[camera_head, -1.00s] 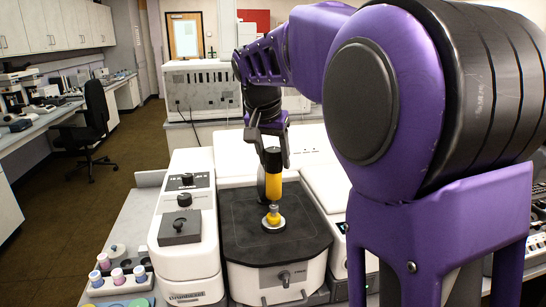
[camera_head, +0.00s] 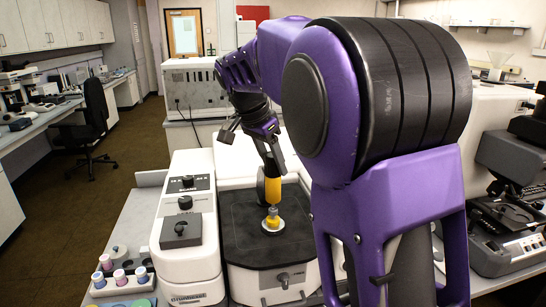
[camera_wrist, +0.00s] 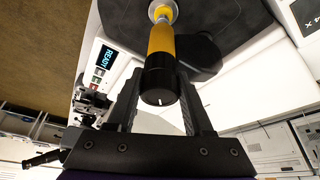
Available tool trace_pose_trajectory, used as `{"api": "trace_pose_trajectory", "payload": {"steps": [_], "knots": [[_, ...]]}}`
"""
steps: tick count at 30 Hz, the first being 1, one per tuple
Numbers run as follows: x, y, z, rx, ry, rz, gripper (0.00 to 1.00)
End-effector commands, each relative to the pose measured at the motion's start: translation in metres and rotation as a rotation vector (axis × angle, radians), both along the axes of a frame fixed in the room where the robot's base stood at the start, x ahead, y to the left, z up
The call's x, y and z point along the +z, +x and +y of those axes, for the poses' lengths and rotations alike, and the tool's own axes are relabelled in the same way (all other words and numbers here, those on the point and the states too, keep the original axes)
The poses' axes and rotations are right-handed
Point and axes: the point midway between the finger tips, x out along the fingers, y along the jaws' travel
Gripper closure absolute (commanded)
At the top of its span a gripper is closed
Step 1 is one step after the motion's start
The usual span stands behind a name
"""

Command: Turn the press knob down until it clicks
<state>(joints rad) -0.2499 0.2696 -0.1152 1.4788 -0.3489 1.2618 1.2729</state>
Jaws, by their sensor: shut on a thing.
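The press knob (camera_wrist: 159,82) is a black cylinder with a white mark on its end, at the end of a yellow press column (camera_wrist: 162,40). In the wrist view, the two dark fingers of my gripper (camera_wrist: 160,92) stand on either side of the knob and are shut on it. In the head view, my gripper (camera_head: 272,158) comes down at a tilt over the yellow column (camera_head: 273,190), and the knob is mostly hidden behind it. The column's foot (camera_head: 273,226) stands on the black stage (camera_head: 248,244) of the white instrument.
A white control unit (camera_head: 190,263) with black knobs stands left of the stage. A rack of coloured-lid vials (camera_head: 121,278) sits at the bench's left. A dark instrument (camera_head: 510,215) is at the right. The wrist view shows a READY display (camera_wrist: 107,56).

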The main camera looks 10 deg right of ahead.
Motion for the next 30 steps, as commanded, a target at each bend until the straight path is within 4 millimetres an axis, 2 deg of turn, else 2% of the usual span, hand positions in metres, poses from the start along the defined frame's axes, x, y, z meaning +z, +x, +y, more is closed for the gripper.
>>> {"api": "trace_pose_trajectory", "payload": {"steps": [11,12,16,25,30], "knots": [[0.0,0.0,0.0,-0.027,-0.001,-0.002,1.0],[0.0,0.0,0.0,-0.027,-0.001,-0.002,0.41],[0.0,0.0,0.0,-0.026,-0.001,-0.002,0.19],[0.001,0.0,0.0,-0.024,0.0,-0.002,0.19],[0.017,-0.002,0.006,-0.023,0.0,-0.005,0.19]]}}
